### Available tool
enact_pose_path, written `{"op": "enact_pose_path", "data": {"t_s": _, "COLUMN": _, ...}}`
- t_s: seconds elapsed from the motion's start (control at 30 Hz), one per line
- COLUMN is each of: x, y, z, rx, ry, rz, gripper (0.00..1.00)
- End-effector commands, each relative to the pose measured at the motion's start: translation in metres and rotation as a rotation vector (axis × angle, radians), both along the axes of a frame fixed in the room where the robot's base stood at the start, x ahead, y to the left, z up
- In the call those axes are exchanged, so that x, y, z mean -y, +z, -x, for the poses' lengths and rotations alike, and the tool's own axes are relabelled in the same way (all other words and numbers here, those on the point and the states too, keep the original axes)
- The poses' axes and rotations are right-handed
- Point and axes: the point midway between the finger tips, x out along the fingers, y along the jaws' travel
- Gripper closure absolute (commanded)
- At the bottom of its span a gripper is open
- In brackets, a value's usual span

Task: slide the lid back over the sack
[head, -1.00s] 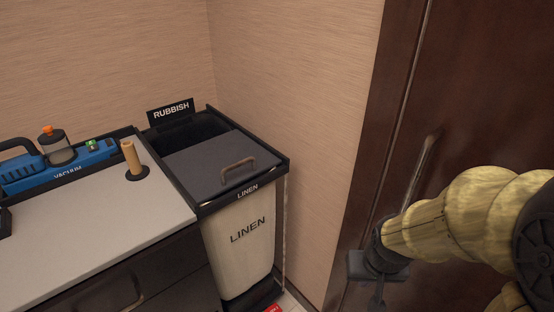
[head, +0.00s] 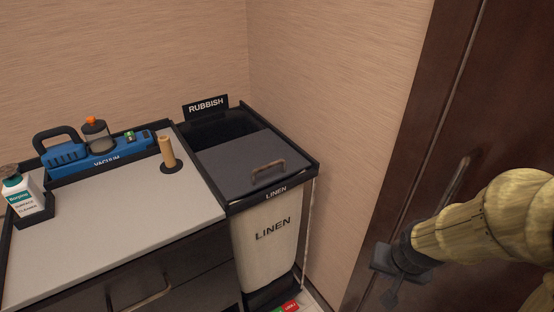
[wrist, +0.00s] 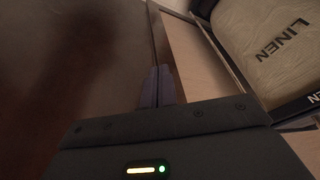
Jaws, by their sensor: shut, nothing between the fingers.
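The dark grey lid (head: 244,156) with its brown bar handle (head: 268,170) lies flat across the front part of the cart's bin frame, above the LINEN side. The pale sack (head: 270,245) marked LINEN hangs below it, and its mouth is hidden. Behind the lid, a dark opening (head: 215,132) shows below the RUBBISH sign (head: 206,107). My gripper (head: 390,298) is to the right of the bin, in front of the dark door, clear of the lid. In the wrist view its fingers (wrist: 158,88) are together and empty, with the sack (wrist: 268,35) at upper right.
The cart's pale top (head: 125,205) is left of the bin. The wall stands close behind and right of the bin; a dark door (head: 440,130) is at right.

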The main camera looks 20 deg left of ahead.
Motion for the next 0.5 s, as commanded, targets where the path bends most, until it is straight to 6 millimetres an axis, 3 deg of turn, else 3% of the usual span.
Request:
{"op": "enact_pose_path", "data": {"t_s": 0.03, "x": -0.012, "y": 0.021, "z": -0.011, "rx": 0.018, "ry": -0.022, "rz": -0.031, "gripper": 1.00}}
{"op": "enact_pose_path", "data": {"t_s": 0.2, "x": -0.067, "y": 0.052, "z": -0.046, "rx": 0.086, "ry": -0.127, "rz": -0.207, "gripper": 1.00}}
{"op": "enact_pose_path", "data": {"t_s": 0.5, "x": -0.176, "y": 0.130, "z": -0.083, "rx": 0.100, "ry": -0.347, "rz": -0.671, "gripper": 1.00}}
